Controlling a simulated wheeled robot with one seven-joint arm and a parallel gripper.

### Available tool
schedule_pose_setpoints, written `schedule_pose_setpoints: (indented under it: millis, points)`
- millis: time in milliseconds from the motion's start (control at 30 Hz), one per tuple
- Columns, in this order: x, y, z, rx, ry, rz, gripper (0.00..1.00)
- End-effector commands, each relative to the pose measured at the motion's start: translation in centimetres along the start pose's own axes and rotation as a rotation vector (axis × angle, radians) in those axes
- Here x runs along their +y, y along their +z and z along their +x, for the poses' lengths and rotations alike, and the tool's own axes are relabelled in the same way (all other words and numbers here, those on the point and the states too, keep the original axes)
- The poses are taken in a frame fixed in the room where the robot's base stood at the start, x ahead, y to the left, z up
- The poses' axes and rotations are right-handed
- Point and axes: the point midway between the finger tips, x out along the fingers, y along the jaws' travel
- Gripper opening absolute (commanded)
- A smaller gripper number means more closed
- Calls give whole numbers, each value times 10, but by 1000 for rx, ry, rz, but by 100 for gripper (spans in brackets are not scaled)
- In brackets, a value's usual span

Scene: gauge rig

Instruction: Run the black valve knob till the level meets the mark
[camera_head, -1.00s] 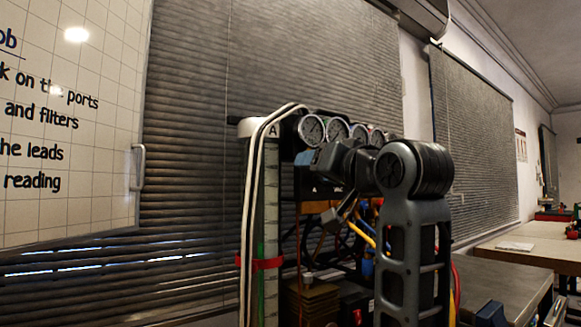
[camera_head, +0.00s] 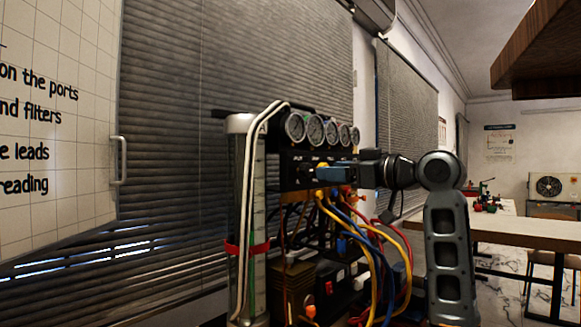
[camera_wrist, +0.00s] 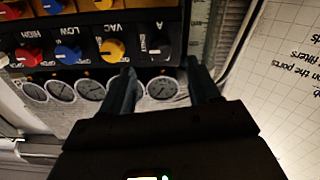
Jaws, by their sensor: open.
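The black valve knob (camera_wrist: 156,46) is at the end of a row of coloured knobs in the wrist view, near the letter A. My gripper (camera_wrist: 163,76) is open, its two fingers apart on either side of the knob's line; I cannot tell whether the tips reach around it. In the head view my gripper (camera_head: 322,173) is at the front of the black panel and largely hides the knob. The clear level tube (camera_head: 258,190) stands at the left of the rig. A red band (camera_head: 246,248) circles it. Green shows low in the tube; its top is hard to make out.
Round gauges (camera_head: 316,130) line the top of the panel. Yellow, red and blue leads (camera_head: 375,250) hang below my gripper. The red knob (camera_wrist: 28,54), blue knob (camera_wrist: 68,53) and yellow knob (camera_wrist: 112,48) sit beside the black one. A whiteboard (camera_head: 60,140) is at left.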

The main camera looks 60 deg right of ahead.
Motion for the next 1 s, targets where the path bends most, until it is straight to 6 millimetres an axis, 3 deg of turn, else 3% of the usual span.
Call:
schedule_pose_setpoints:
  millis: [133,533,933,1000]
  points:
    - [0,0,10,0,-4,-2,61]
    - [1,0,67,0,-2,-1,61]
    - [0,0,77,1,-1,-2,61]
    - [0,0,76,1,-1,-1,56]
